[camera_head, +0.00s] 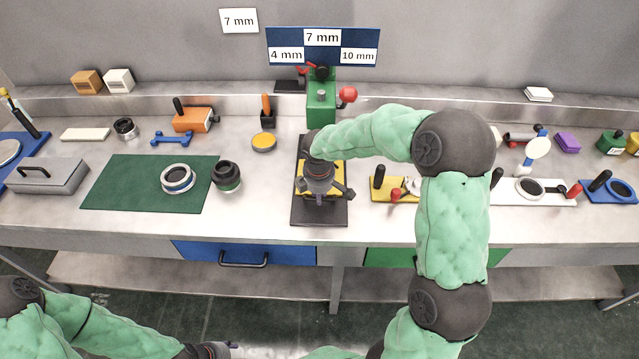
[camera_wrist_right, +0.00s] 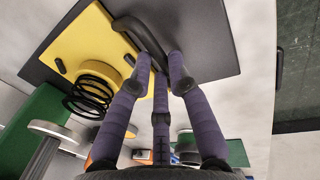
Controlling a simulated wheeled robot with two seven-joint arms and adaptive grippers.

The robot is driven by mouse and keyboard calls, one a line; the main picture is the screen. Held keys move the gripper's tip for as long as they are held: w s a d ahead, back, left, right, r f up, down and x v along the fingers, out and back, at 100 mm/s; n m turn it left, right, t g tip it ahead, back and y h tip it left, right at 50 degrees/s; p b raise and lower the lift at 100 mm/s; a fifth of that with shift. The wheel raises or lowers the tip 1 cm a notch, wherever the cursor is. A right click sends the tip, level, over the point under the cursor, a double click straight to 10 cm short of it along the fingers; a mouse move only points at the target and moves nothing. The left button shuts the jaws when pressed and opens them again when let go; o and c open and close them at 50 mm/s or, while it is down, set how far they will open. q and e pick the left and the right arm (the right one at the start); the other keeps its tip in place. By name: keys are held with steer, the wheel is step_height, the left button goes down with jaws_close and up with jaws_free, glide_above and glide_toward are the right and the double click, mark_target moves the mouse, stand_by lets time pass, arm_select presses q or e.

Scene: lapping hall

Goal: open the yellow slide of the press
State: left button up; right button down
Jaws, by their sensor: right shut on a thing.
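The press (camera_head: 321,108) is green with a red ball knob and stands at the back of the bench. Its yellow slide (camera_head: 302,166) lies on a dark base plate (camera_head: 319,215) in front of it, mostly hidden by my right arm. My right gripper (camera_head: 320,190) reaches down over the slide. In the right wrist view the yellow slide (camera_wrist_right: 85,42) carries a black bar handle (camera_wrist_right: 135,32) and a black spring (camera_wrist_right: 92,90). The purple fingers (camera_wrist_right: 155,66) are closed around the handle.
A green mat (camera_head: 130,180) with a ring (camera_head: 178,178) lies to the left, and a black round pot (camera_head: 227,176) stands beside it. A yellow plate with a black knob (camera_head: 379,178) is close on the right. A blue drawer (camera_head: 200,252) is under the bench.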

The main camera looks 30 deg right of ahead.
steer(key=s+a, duration=0.1)
steer(key=s, duration=0.1)
steer(key=s+a, duration=0.1)
steer(key=s, duration=0.1)
steer(key=s+a, duration=0.1)
steer(key=s, duration=0.1)
steer(key=shift+a, duration=0.3)
steer(key=c, duration=1.2)
jaws_free()
steer(key=shift+o, duration=0.2)
step_height(320, 180, up, 12)
steer(key=s+a, duration=0.1)
steer(key=shift+s, duration=0.4)
steer(key=shift+f, duration=0.1)
